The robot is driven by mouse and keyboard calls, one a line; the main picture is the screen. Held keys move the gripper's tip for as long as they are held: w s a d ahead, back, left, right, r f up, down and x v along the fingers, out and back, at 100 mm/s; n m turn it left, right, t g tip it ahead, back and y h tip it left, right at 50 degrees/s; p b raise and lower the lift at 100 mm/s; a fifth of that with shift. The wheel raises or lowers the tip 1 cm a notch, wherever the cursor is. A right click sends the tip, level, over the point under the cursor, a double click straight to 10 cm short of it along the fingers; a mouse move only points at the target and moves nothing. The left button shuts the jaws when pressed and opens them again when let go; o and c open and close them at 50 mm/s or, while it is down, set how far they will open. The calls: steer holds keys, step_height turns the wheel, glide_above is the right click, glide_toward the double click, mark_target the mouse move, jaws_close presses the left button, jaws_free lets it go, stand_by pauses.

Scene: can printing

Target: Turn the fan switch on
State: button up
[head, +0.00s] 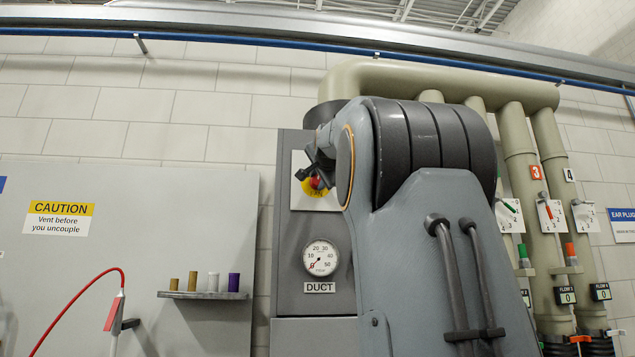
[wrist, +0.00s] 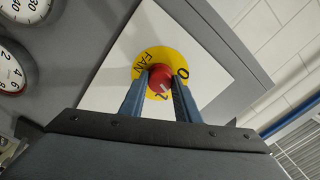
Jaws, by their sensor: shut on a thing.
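The fan switch is a red round knob (wrist: 160,78) on a yellow disc (wrist: 147,58) marked FAN, 0 and 1, set on a white plate. In the wrist view my gripper (wrist: 160,88) has one finger on each side of the knob and is shut on it. A white mark shows on the lower right of the knob's face; I cannot tell exactly which number it points at. In the head view the red knob (head: 315,183) shows on the grey cabinet, with my gripper (head: 317,167) over it, partly hidden by my arm.
A round duct gauge (head: 321,257) sits below the switch, its needle near 0. Thick beige pipes (head: 522,170) with small levers stand to the right. A grey board at left bears a caution sign (head: 58,217), a small shelf (head: 203,295) with several cylinders, and a red hose (head: 70,300).

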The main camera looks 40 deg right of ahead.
steer(key=m, duration=0.5)
steer(key=shift+m+b, duration=0.4)
stand_by(0.4)
steer(key=o, duration=1)
steer(key=shift+w, duration=0.1)
steer(key=shift+o, duration=0.2)
steer(key=b+v, duration=0.3)
steer(key=v, duration=0.5)
steer(key=shift+w, duration=0.1)
